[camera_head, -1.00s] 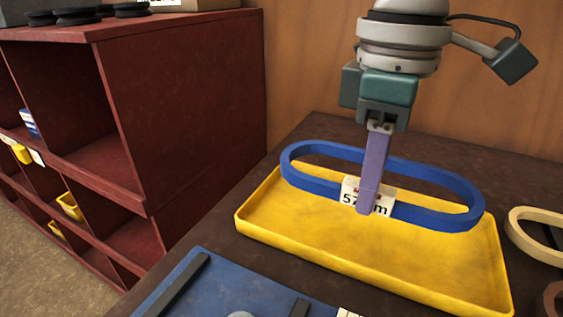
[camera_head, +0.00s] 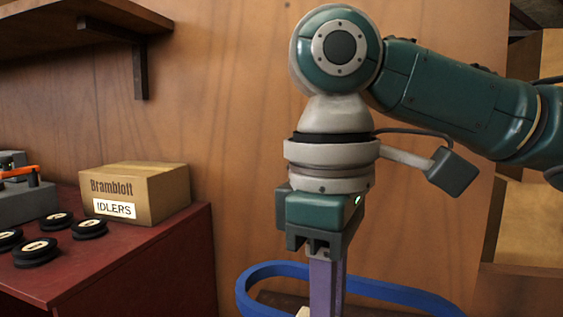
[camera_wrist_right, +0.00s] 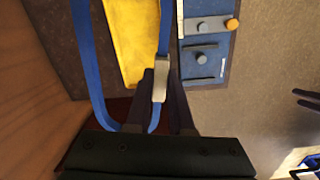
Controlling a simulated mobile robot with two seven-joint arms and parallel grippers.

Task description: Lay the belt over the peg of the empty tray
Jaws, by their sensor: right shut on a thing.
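The blue belt (camera_head: 395,294) is a closed loop. My right gripper (camera_head: 325,308) is shut on it and holds it up off the table; the lower part of the grip is cut off by the frame's bottom edge. In the right wrist view the belt (camera_wrist_right: 86,62) hangs past the fingers, with its pale label (camera_wrist_right: 160,78) by the right gripper (camera_wrist_right: 160,98). A yellow tray (camera_wrist_right: 123,45) lies below, partly hidden by the belt; the visible part looks empty, and I see no peg on it. My left gripper is not in view.
A blue board (camera_wrist_right: 212,58) with grey pegs and an orange-topped one lies beside the tray. An "IDLERS" box (camera_head: 140,192) and several black rollers (camera_head: 88,229) sit on the red cabinet (camera_head: 140,262) at left. A wooden wall (camera_head: 235,130) stands behind my arm.

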